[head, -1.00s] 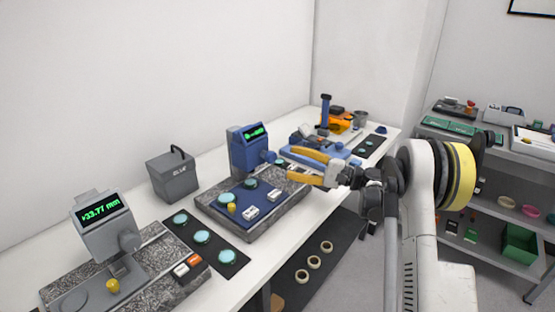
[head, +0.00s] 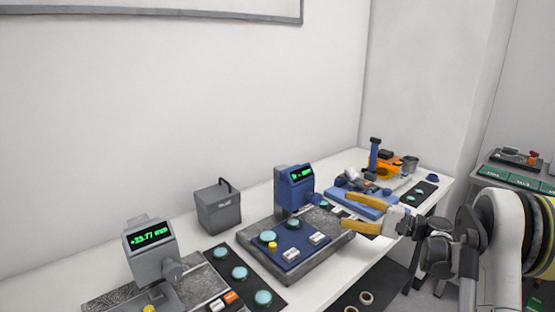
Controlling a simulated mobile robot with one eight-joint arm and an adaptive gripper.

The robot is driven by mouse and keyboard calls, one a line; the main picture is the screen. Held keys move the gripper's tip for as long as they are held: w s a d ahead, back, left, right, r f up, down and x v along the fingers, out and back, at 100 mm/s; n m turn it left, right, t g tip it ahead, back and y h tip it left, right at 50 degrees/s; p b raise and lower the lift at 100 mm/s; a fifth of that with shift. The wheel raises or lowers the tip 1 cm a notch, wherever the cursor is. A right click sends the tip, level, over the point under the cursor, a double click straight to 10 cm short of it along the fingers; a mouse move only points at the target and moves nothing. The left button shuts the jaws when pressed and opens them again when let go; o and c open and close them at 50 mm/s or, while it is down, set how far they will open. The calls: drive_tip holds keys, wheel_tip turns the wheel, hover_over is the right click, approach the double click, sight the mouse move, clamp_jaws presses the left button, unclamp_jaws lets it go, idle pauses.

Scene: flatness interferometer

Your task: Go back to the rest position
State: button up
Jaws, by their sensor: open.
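My gripper (head: 348,213) shows at the right of the head view, with its two yellow fingers spread apart and pointing left. It is open and nothing shows between the fingers. It appears in front of the right end of the blue instrument's base, near the table's front edge. The blue instrument (head: 293,187) has a green lit display and stands on a speckled stone base (head: 318,265). Blue-green discs, a yellow knob and white buttons show on its blue plate (head: 290,250). I cannot tell the gap between the fingers and the base.
A grey gauge (head: 152,250) reading about 33.77 mm stands at the front left. A dark strip (head: 220,254) with blue-green discs lies beside it. A grey box (head: 218,207) stands behind. Orange and blue items (head: 385,165) fill the table's far end. A shelf (head: 515,172) stands at right.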

drive_tip(key=s+a+r+n+g+h, duration=0.35)
drive_tip(key=s+a+h, duration=0.35)
drive_tip(key=s+a, duration=0.65)
drive_tip(key=s+d+f+n+h, duration=0.1)
drive_tip(key=s+n+h, duration=0.1)
drive_tip(key=s, duration=0.5)
drive_tip(key=s+d+f+n+h, duration=0.1)
drive_tip(key=s+d+h, duration=0.1)
drive_tip(key=s, duration=0.6)
drive_tip(key=s+d+f+n+t+h, duration=0.1)
drive_tip(key=s+d+f+n+h, duration=0.1)
drive_tip(key=s+h, duration=0.2)
drive_tip(key=s, duration=0.3)
drive_tip(key=shift+s+n, duration=0.15)
drive_tip(key=shift+n, duration=0.2)
